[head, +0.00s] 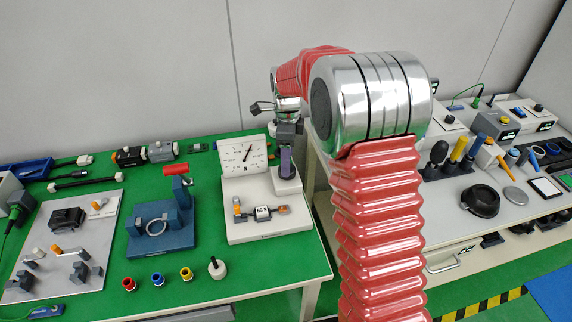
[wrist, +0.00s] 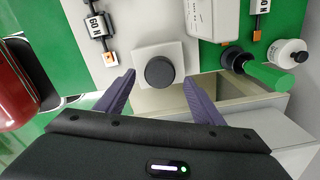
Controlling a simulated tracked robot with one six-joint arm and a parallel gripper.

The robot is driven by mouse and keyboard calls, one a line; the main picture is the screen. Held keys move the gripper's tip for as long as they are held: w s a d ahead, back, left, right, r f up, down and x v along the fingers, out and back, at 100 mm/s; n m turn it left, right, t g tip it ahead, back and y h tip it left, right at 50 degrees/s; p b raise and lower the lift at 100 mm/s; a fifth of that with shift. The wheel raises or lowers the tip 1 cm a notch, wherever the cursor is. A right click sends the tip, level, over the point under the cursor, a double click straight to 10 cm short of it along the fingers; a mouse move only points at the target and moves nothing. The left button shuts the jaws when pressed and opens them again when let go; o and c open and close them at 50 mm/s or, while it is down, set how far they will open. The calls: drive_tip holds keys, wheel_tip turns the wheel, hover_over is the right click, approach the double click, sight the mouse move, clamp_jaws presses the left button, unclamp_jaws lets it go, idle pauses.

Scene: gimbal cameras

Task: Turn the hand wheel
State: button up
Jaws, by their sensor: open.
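In the wrist view a dark round knob (wrist: 160,72), which may be the hand wheel, sits on a white square block (wrist: 141,52). My gripper (wrist: 158,82) is open, with one purple finger on each side of the knob in the picture and a gap to each. In the head view my gripper (head: 286,161) points down over the white block (head: 288,187) at the right of a pale panel (head: 240,225) with a dial (head: 244,154). The knob is hidden there, and I cannot tell how far above it the fingertips are.
On the green table stand a blue fixture with a ring (head: 148,242), a grey plate with clamps (head: 50,275) and several small coloured pegs (head: 158,279). A green-handled tool (wrist: 268,75) lies near the block. The right bench holds a black round dish (head: 480,201).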

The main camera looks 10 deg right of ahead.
drive_tip(key=shift+f, duration=1.45)
drive_tip(key=c, duration=1)
